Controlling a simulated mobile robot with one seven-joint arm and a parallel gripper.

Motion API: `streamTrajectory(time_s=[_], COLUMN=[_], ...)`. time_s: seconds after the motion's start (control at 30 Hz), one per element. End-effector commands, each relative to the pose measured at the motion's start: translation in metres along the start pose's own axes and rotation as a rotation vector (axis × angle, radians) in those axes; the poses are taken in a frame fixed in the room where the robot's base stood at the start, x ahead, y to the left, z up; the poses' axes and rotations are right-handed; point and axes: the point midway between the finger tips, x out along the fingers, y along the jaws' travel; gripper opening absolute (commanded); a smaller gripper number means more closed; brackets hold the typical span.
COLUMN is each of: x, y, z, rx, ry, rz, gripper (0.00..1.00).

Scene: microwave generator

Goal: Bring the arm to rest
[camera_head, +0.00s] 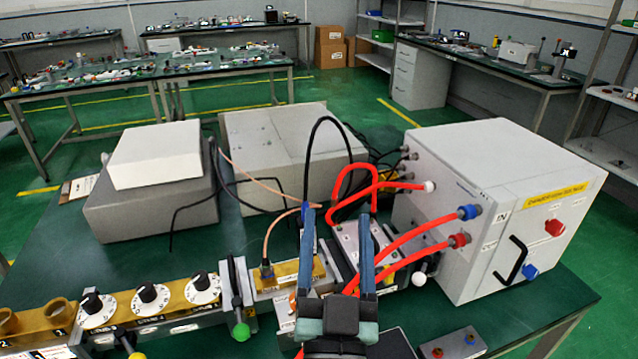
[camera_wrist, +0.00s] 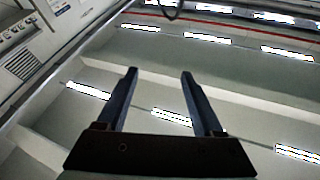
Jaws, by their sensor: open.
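My gripper (camera_head: 337,210) stands in the lower middle of the head view, its two blue-grey fingers apart and pointing up. It is open, with nothing held between the fingers. In the wrist view the open fingers (camera_wrist: 159,73) point toward the ceiling (camera_wrist: 235,112) and its strip lights. In the head view the gripper covers part of the bench setup behind it. Whether it touches anything there I cannot tell.
A white generator box (camera_head: 480,190) with red hoses (camera_head: 415,240) is at the right. A gold waveguide with dials (camera_head: 150,300) is at the left. Grey boxes (camera_head: 285,150) stand behind on the green bench (camera_head: 70,240). Bare bench lies at the left middle.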

Motion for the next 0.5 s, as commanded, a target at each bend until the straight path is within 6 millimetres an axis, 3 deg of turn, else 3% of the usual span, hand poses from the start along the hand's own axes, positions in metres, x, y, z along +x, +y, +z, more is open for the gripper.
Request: streamTrajectory(time_s=[0.03, 0.2, 0.3, 0.4, 0.5], x=[0.022, 0.058, 0.063, 0.060, 0.054], y=[-0.007, -0.028, -0.042, -0.054, -0.063], z=[-0.046, -0.170, -0.239, -0.294, -0.331], rx=[-0.004, -0.029, -0.049, -0.074, -0.096], ry=[0.059, 0.200, 0.276, 0.339, 0.382], rz=[0.001, -0.008, -0.025, -0.044, -0.061], gripper=[0.69, 0.69, 0.69, 0.69, 0.69])
